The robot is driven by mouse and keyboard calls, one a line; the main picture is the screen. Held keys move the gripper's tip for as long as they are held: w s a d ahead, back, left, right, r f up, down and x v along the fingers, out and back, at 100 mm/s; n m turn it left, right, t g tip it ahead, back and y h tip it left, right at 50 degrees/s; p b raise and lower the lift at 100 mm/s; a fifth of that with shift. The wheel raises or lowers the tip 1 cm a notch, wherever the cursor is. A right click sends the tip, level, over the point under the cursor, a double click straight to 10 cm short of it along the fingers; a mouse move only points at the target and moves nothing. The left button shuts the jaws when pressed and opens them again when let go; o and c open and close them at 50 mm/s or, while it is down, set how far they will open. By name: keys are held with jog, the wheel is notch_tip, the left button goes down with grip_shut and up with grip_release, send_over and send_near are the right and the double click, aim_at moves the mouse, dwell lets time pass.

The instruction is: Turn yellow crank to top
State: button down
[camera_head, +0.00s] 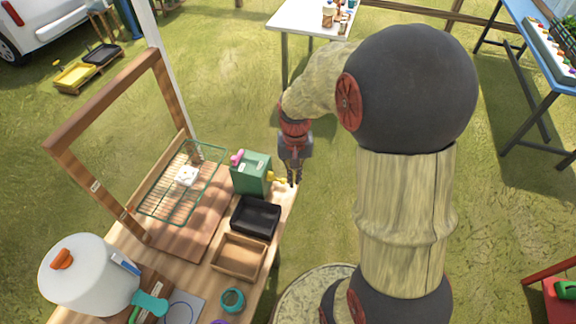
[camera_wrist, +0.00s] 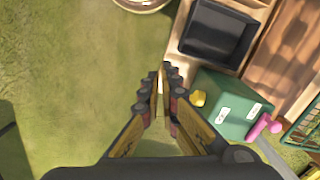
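A green box (camera_head: 251,173) stands on the wooden bench, with a yellow crank (camera_head: 279,178) on its right side. In the wrist view the green box (camera_wrist: 228,106) lies right of my fingers, and the yellow crank (camera_wrist: 198,98) sticks out from its left side. My gripper (camera_head: 292,181) points down just right of the crank, near the bench edge. In the wrist view my gripper (camera_wrist: 163,72) has its fingertips together with nothing visible held. The crank is beside the right finger, outside the pair; whether they touch is unclear.
A pink handle (camera_wrist: 263,127) is on the green box. A black tray (camera_head: 256,217) and a wooden tray (camera_head: 238,257) sit in front of the box. A wire rack (camera_head: 210,163) stands to its left. Open grass lies right of the bench.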

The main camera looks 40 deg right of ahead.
aim_at(275, 178)
jog(key=w+d+m+t+h, duration=0.2)
jog(key=w+d+m, duration=0.3)
jog(key=w, duration=0.6)
jog(key=shift+n, duration=0.4)
jog(key=x, duration=0.4)
jog(key=b+x, duration=0.1)
jog(key=x, duration=0.3)
jog(key=s+a+b+x, duration=0.1)
jog(key=x, duration=0.2)
jog(key=shift+f, duration=0.55)
jog(key=shift+s+a+f+b, duration=0.15)
jog(key=shift+a+f+b, duration=0.2)
jog(key=shift+f, duration=0.15)
jog(key=shift+y+p, duration=0.3)
jog(key=shift+p, duration=0.4)
jog(key=shift+s+a+f+g+y+p, duration=0.15)
jog(key=shift+f+g+y+p, duration=0.55)
jog(key=shift+p, duration=1.15)
